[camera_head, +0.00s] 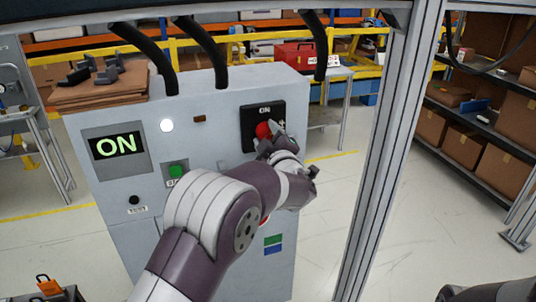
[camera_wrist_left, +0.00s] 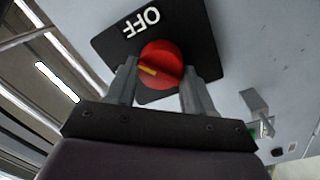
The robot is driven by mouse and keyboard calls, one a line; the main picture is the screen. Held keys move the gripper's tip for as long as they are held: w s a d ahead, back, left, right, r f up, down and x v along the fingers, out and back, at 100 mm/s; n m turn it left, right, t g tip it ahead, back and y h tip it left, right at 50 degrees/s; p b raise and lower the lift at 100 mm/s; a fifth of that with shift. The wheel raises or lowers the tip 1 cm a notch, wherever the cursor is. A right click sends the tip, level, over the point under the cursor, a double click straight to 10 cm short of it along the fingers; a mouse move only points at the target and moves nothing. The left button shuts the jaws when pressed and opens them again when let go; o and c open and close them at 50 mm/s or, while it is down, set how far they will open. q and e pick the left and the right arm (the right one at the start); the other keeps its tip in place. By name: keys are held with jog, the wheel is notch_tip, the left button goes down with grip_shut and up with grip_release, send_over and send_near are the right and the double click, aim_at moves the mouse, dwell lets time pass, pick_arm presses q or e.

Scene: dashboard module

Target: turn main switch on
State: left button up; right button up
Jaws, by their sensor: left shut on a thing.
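The main switch is a red rotary knob (camera_head: 263,130) on a black plate (camera_head: 248,117) marked ON at its top, on the grey cabinet front. In the left wrist view the red knob (camera_wrist_left: 166,55) shows with a yellow mark, and its plate (camera_wrist_left: 185,25) reads OFF, upside down in that view. My left gripper (camera_head: 270,137) is at the knob, with its fingers (camera_wrist_left: 160,72) on either side, shut on it. The fingers and wrist partly cover the knob in the head view. The display (camera_head: 115,145) reads ON in green.
The cabinet (camera_head: 210,100) carries a lit white lamp (camera_head: 167,125), a green button (camera_head: 176,171) and a small black knob (camera_head: 134,200). Thick black cables (camera_head: 205,50) rise from its top. A metal post (camera_head: 385,150) stands to the right of my left arm.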

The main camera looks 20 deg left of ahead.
pick_arm(q)
jog(key=n+b, duration=0.3)
jog(key=b, duration=0.1)
jog(key=n+b, duration=0.4)
jog(key=n+y+b, duration=0.1)
jog(key=n+b, duration=0.2)
jog(key=b, duration=0.1)
jog(key=shift+f+n+b, duration=0.25)
jog(key=shift+n+b, duration=0.05)
jog(key=shift+b, duration=0.05)
jog(key=shift+n, duration=0.3)
jog(key=shift+r, duration=0.15)
jog(key=o, duration=0.8)
jog(key=shift+o, duration=1.2)
jog(key=shift+w, duration=0.1)
jog(key=shift+b, duration=0.3)
